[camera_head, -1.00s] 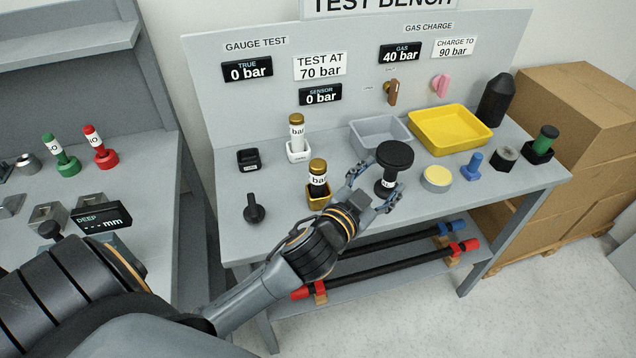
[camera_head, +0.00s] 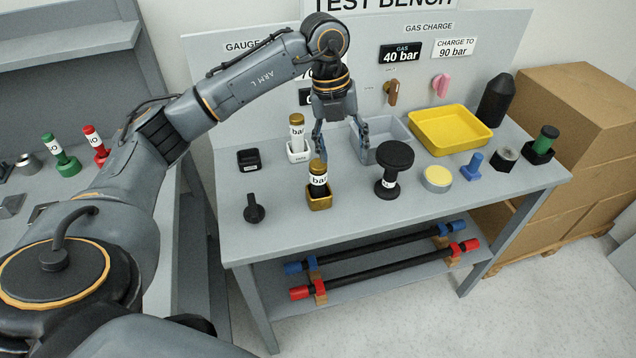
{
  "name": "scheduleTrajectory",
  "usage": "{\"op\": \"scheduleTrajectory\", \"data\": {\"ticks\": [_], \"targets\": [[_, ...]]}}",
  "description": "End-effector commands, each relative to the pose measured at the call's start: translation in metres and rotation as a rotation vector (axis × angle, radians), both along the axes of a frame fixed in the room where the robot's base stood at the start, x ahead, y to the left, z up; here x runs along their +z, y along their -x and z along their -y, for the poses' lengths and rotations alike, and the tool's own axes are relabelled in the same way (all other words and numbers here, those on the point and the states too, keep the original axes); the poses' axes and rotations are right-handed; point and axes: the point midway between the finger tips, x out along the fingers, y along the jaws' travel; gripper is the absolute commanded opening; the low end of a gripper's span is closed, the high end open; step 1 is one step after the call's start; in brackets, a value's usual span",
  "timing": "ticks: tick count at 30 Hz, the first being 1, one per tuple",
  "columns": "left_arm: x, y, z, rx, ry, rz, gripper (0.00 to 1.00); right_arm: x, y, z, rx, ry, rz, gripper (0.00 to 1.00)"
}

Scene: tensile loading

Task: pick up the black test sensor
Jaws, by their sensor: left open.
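Several dark pieces could be the black test sensor, and I cannot tell which is meant. A black-bodied cylinder with a gold cap and a "bar" label (camera_head: 318,178) stands upright in a gold holder. A black piece with a wide round top (camera_head: 394,156) stands on the bench to its right. My left gripper (camera_head: 341,150) points down with its fingers spread and nothing between them. It is behind the gold-holder cylinder and left of the round-topped piece, in front of the grey tray. My right gripper is not in view.
A gold-capped cylinder in a white holder (camera_head: 297,135) stands just left of my gripper. A grey tray (camera_head: 397,130) and a yellow tray (camera_head: 450,130) lie behind. A small black knob piece (camera_head: 254,209) is at front left.

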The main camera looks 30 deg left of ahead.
Motion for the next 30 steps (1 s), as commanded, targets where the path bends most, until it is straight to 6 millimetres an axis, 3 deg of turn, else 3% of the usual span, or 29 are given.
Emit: {"op": "scheduleTrajectory", "data": {"ticks": [1, 3, 6, 18, 24, 30], "targets": [[0.008, 0.0, -0.021, 0.045, -0.066, -0.014, 0.64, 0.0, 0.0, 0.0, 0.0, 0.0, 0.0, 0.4], [0.015, 0.003, -0.043, 0.093, -0.135, -0.036, 0.64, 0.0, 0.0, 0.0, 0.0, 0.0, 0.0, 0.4], [0.016, 0.006, -0.057, 0.129, -0.181, -0.054, 0.64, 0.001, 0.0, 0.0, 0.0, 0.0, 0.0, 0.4], [-0.053, 0.007, -0.059, 0.132, -0.188, -0.06, 0.64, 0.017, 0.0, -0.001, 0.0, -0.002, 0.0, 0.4], [-0.067, 0.007, -0.058, 0.13, -0.187, -0.058, 0.64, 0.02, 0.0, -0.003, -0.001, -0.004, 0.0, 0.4], [-0.091, 0.007, -0.054, 0.13, -0.187, -0.061, 0.64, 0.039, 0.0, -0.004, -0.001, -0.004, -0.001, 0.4]]}}
